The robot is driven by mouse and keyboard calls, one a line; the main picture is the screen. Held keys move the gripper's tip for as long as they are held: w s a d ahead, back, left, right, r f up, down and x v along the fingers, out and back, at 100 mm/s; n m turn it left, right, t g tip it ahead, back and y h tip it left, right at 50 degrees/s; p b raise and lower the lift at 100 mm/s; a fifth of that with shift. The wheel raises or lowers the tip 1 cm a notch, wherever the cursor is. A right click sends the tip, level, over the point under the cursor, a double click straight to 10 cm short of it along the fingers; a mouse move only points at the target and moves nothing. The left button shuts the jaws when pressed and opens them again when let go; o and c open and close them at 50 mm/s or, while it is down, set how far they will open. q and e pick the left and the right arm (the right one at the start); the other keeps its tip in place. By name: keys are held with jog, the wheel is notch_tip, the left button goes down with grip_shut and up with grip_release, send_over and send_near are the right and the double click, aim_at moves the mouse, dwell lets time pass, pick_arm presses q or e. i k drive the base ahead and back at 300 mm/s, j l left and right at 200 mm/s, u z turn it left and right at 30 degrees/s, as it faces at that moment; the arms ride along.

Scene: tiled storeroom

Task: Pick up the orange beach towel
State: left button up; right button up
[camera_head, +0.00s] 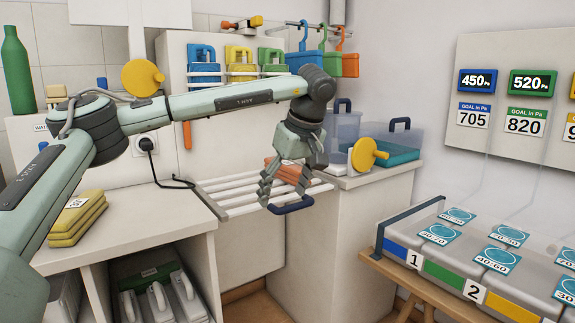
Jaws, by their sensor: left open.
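An orange folded item (290,173), which looks like the orange beach towel, lies on a white slatted rack (226,197) between the two counters. It is partly hidden behind my left gripper. My left gripper (285,191) points down in front of the towel with its fingers spread apart. The fingers overlap the towel in the picture, and I cannot tell whether they touch it. My right gripper is not in view.
A blue handle (291,206) is at the rack's front. Yellow folded items (77,221) lie on the left counter (150,215). Clear bins (343,127) and a yellow knob (364,153) stand right of the gripper. A numbered bench (445,270) is at the right.

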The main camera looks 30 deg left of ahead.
aim_at(289, 172)
jog(key=i+j, duration=0.9)
jog(key=i, duration=0.15)
